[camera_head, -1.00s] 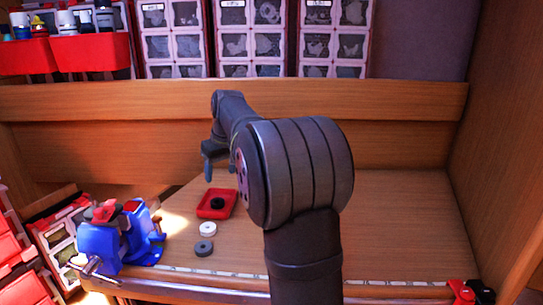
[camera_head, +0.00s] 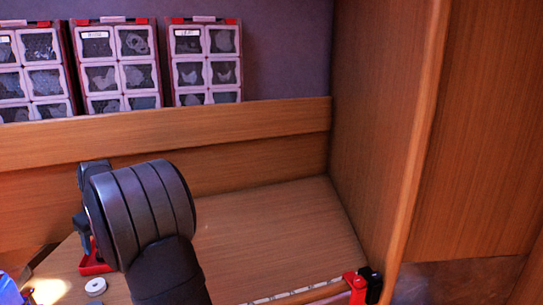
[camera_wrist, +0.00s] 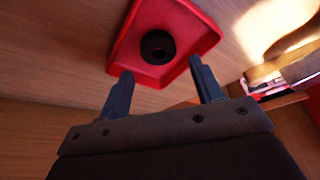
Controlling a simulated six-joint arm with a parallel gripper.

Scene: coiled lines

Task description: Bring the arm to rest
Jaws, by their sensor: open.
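My gripper (camera_wrist: 160,82) is open and empty in the wrist view, its two fingers apart. Past the fingertips is a red tray (camera_wrist: 185,22) with a black ring (camera_wrist: 157,45) lying in it. In the head view my arm stands over the workbench (camera_head: 285,235) and hides most of the gripper. Part of the red tray (camera_head: 92,265) shows behind the arm at the left.
A white ring (camera_head: 96,286) lies on the bench in front of the tray. A blue object (camera_head: 10,288) is cut off at the lower left. Drawer cabinets (camera_head: 115,65) stand behind the back board. A wooden side wall (camera_head: 380,120) bounds the right.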

